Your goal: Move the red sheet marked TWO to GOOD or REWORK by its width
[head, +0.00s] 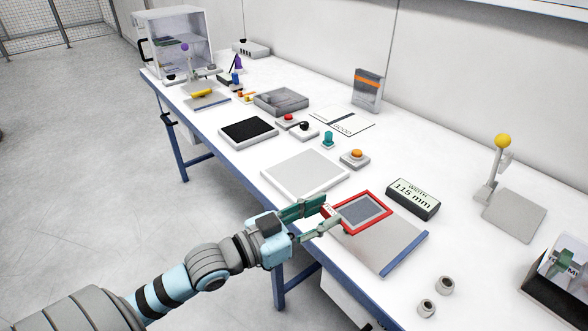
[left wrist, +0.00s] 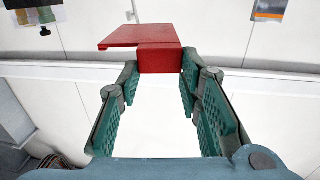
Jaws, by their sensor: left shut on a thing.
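A dark display box (head: 412,199) beside the plate reads WIDTH 115 mm. A white outlined area marked GOOD (head: 343,121) lies farther back. I cannot make out a REWORK marking. My right gripper is not in view.
A yellow-topped stand (head: 490,180) is at the right. Two small grey cups (head: 436,297) sit near the front edge. A black tray (head: 248,132) is farther left.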

